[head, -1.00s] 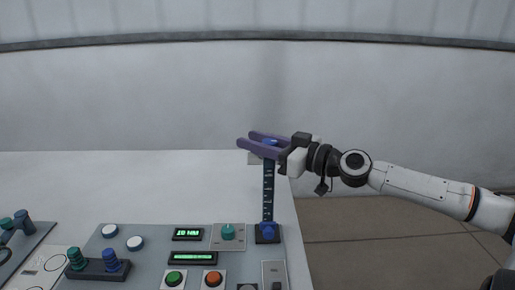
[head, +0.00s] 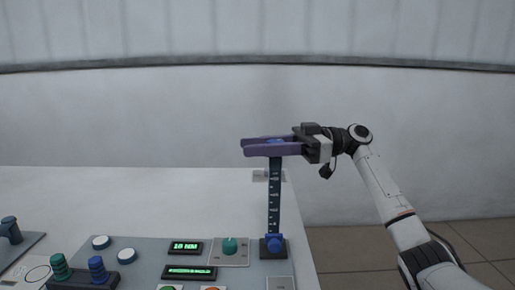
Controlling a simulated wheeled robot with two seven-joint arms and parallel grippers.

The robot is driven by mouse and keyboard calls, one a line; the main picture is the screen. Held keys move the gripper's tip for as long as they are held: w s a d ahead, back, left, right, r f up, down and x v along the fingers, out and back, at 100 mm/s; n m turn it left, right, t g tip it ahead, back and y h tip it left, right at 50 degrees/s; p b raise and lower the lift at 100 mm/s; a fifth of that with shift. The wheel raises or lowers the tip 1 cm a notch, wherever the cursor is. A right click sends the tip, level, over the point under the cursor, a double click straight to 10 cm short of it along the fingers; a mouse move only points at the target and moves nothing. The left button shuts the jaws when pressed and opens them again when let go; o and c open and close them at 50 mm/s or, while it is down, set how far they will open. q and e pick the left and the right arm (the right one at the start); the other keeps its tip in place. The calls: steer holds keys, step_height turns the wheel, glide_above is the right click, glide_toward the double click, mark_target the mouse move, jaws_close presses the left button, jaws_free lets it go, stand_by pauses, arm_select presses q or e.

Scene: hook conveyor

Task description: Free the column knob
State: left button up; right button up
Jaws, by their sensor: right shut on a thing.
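A dark upright column (head: 274,205) with pale scale marks stands at the right end of the control panel. A blue knob (head: 275,141) at its top shows between the purple fingers of my right gripper (head: 264,146). The gripper reaches in from the right, roughly level, and is shut on this knob; the near finger hides most of it. Another blue knob (head: 275,241) sits at the column's foot, with nothing touching it. My left gripper is not in view.
The grey panel (head: 140,250) has a teal dial (head: 230,245), a green display (head: 186,247) and white round buttons (head: 101,242). Green and blue posts (head: 97,268) stand at the lower left. The white table (head: 130,200) is bare behind the panel.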

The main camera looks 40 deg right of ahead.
steer(key=shift+s+a+r+n+g+y, duration=0.1)
steer(key=shift+s+n+g+y, duration=0.2)
steer(key=shift+n+g, duration=0.65)
steer(key=shift+s+a+n+g+y, duration=0.15)
steer(key=shift+n+g+y, duration=0.4)
steer(key=shift+g, duration=0.75)
steer(key=shift+s+r+n+g+y, duration=0.1)
steer(key=shift+s+n+g+y, duration=0.2)
steer(key=shift+n+g, duration=0.7)
steer(key=shift+g, duration=0.45)
steer(key=o, duration=1)
steer(key=shift+f, duration=0.1)
step_height(320, 180, up, 10)
steer(key=shift+p, duration=0.95)
